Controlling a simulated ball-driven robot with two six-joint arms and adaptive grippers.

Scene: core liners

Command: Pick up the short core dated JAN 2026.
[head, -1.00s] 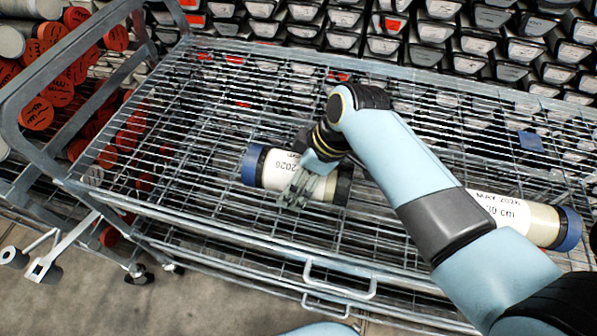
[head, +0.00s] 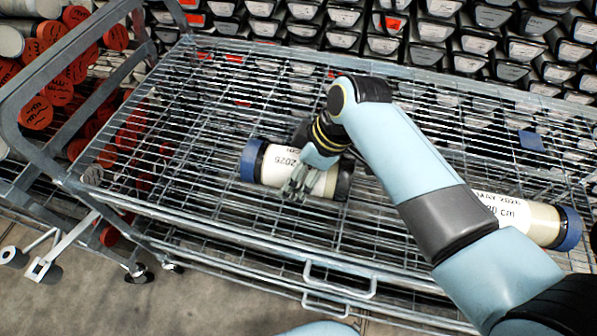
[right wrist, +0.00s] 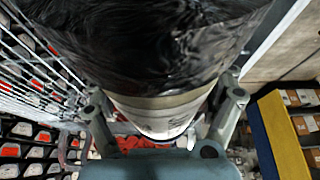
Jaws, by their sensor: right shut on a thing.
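The short core (head: 279,167) is a white-labelled tube with a blue cap at its left end and a black right end. In the right wrist view the core's black end (right wrist: 150,45) fills the top, with the white label (right wrist: 155,115) between the fingers (right wrist: 165,125). Whether the core is clear of the wires I cannot tell. A longer core (head: 535,222), marked MAY 2026, lies at the right, partly behind my arm. My left gripper is not in view.
The rack is a wire cart with a raised frame (head: 62,65) at the left and a front handle (head: 340,283). Red-capped tubes (head: 60,90) fill a stack at the left. Trays (head: 440,30) line the back. The rack's left part is clear.

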